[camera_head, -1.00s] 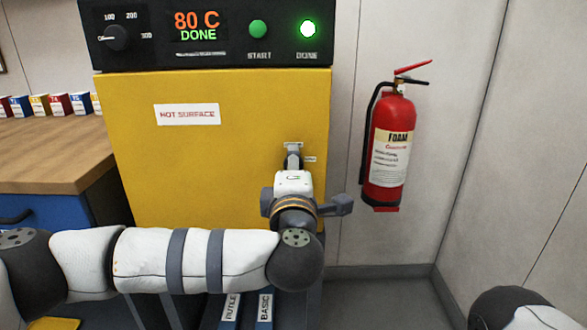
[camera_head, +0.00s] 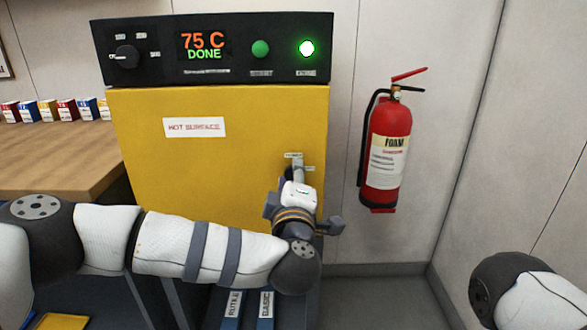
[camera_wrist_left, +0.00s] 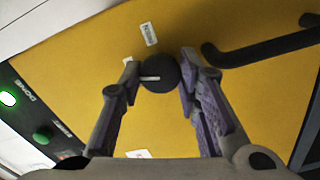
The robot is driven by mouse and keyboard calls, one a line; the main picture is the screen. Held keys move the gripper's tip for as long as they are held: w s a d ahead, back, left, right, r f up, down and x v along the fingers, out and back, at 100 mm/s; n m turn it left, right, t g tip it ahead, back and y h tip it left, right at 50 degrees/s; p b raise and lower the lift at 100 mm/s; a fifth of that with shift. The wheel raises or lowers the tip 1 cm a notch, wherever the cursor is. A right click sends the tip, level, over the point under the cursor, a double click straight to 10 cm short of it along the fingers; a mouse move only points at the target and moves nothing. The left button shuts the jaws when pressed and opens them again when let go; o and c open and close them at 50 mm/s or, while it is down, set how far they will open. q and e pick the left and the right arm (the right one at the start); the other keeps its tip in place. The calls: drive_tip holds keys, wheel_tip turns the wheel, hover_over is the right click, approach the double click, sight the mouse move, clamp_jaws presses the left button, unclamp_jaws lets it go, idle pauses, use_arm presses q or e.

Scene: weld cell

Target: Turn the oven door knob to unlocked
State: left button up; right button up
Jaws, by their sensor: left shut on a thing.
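The yellow oven door (camera_head: 215,185) is closed, with a red-lettered HOT SURFACE label. Its round black door knob (camera_wrist_left: 158,73) shows in the left wrist view, with a white mark running from its middle to the left. My left gripper (camera_wrist_left: 157,80) has one finger on each side of the knob and is shut on it. In the head view the left gripper (camera_head: 298,172) reaches the right part of the door and largely hides the knob. Small labels (camera_wrist_left: 148,34) sit near the knob, too blurred to read. My right gripper is out of view.
The oven's black panel (camera_head: 220,68) reads 75 C DONE, with a lit green light. A black bar handle (camera_wrist_left: 265,48) is beside the knob. A red extinguisher (camera_head: 387,150) hangs on the wall at right. A wooden counter (camera_head: 60,160) is at left.

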use_arm(q)
drive_tip(key=m+p, duration=0.1)
drive_tip(key=m, duration=0.1)
drive_tip(key=r+m+p, duration=0.1)
drive_tip(key=shift+m, duration=0.4)
drive_tip(key=m+p, duration=0.1)
drive_tip(key=m, duration=0.3)
drive_tip(key=shift+f+m+p, duration=0.15)
drive_tip(key=shift+m+p, duration=0.15)
drive_tip(key=m, duration=0.3)
drive_tip(key=shift+f+p, duration=0.15)
drive_tip(key=shift+p, duration=0.15)
drive_tip(key=shift+f+m, duration=0.1)
drive_tip(key=shift+m, duration=1.2)
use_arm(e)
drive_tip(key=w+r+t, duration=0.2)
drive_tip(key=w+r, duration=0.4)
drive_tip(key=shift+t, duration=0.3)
use_arm(q)
drive_tip(key=shift+f, duration=0.1)
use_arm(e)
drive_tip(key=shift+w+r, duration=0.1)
use_arm(q)
drive_tip(key=o, duration=0.9)
drive_tip(key=shift+c, duration=0.2)
drive_tip(key=s, duration=1.2)
